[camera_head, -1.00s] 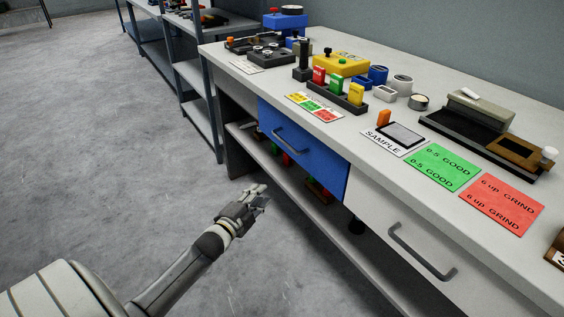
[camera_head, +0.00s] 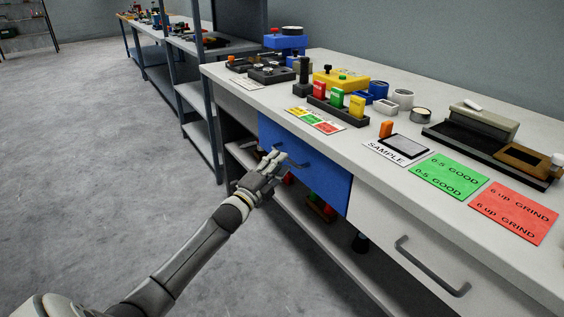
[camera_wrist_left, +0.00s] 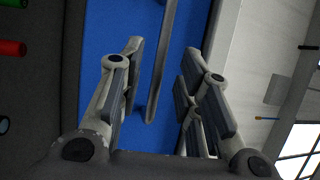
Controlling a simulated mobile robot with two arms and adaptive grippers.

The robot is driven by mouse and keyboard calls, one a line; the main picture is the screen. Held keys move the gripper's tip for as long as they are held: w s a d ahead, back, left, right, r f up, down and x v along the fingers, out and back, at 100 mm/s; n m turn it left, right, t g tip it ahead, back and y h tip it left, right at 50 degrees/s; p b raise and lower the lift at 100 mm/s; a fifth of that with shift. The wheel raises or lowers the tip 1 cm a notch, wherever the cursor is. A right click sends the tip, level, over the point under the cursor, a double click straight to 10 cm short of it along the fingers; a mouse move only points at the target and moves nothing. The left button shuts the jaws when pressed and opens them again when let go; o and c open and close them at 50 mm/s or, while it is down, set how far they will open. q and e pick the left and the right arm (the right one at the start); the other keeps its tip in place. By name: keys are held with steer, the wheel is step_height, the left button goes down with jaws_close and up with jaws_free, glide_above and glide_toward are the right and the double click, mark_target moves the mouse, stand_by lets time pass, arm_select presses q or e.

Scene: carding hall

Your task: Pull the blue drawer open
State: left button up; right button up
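The blue drawer (camera_head: 328,181) is under the front edge of the white bench and looks shut. Its dark bar handle (camera_head: 297,163) is partly hidden behind my left gripper (camera_head: 272,168). In the left wrist view the blue drawer front (camera_wrist_left: 195,25) fills the middle. The handle (camera_wrist_left: 165,60) shows between the two spread fingers of my left gripper (camera_wrist_left: 161,52). The fingers are open and apart from the bar on both sides. I cannot tell how deep the bar sits between them. My right gripper is not in view.
A white drawer with its own handle (camera_head: 432,268) is to the right of the blue one. A lower shelf (camera_head: 290,208) with several small items runs beneath. The bench top (camera_head: 350,142) carries coloured blocks, cups and cards. The floor at left is clear.

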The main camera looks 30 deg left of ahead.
arm_select(q)
steer(key=shift+w+r, duration=0.2)
steer(key=shift+w, duration=1)
jaws_close()
